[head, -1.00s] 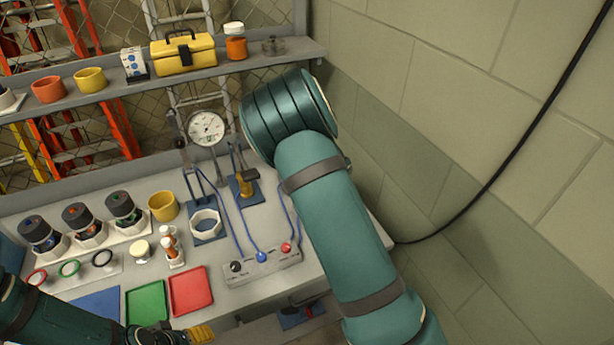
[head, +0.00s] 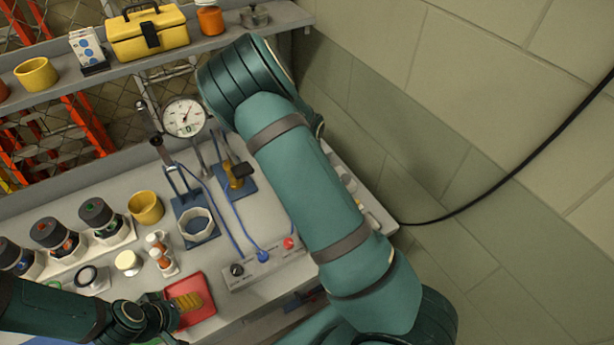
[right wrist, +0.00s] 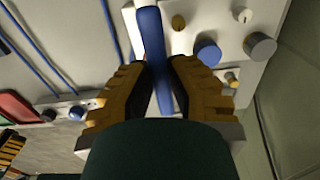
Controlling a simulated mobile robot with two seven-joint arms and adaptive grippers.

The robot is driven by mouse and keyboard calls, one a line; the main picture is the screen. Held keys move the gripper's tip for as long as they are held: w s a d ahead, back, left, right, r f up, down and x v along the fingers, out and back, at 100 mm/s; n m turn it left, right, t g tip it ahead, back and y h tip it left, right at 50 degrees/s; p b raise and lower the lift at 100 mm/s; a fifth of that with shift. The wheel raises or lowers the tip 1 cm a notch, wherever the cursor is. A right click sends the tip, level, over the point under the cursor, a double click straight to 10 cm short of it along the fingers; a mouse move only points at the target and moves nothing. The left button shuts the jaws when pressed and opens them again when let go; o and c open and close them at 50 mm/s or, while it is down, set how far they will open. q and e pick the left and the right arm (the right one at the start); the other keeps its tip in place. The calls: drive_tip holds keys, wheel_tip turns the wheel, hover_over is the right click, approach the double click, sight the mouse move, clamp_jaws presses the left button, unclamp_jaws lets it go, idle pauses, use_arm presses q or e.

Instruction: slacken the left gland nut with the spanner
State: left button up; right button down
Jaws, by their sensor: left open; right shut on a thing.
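In the right wrist view my right gripper (right wrist: 165,85) is shut on a blue bar, which looks like the spanner's handle (right wrist: 150,35). The spanner's working end is not clear to me. Beside it is a pale panel (right wrist: 215,22) with a small brass fitting (right wrist: 178,22) near the top and another brass fitting (right wrist: 232,79) lower right. I cannot tell which of these, if any, is the left gland nut. In the head view my right arm hides the right gripper. My left gripper (head: 188,301) is open and empty over the red tray.
The panel also carries a blue knob (right wrist: 208,52) and a grey knob (right wrist: 260,46). On the bench are a red tray (head: 200,287), a switch box (head: 262,266), a dial gauge (head: 184,117) and a yellow cup (head: 146,207). A wall (head: 450,130) stands close on the right.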

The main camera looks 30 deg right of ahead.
drive_tip(key=shift+w+f, duration=0.35)
drive_tip(key=shift+f, duration=0.15)
drive_tip(key=shift+w+r+p, duration=0.15)
drive_tip(key=shift+w+p, duration=0.15)
drive_tip(key=shift+w, duration=0.25)
drive_tip(key=shift+w+d+p, duration=0.15)
drive_tip(key=shift+w+p, duration=0.15)
drive_tip(key=shift+w, duration=1)
drive_tip(key=shift+f, duration=1.15)
idle(1.8)
drive_tip(key=shift+d, duration=0.1)
drive_tip(key=shift+d+n, duration=0.55)
drive_tip(key=shift+n, duration=0.15)
drive_tip(key=shift+d, duration=0.1)
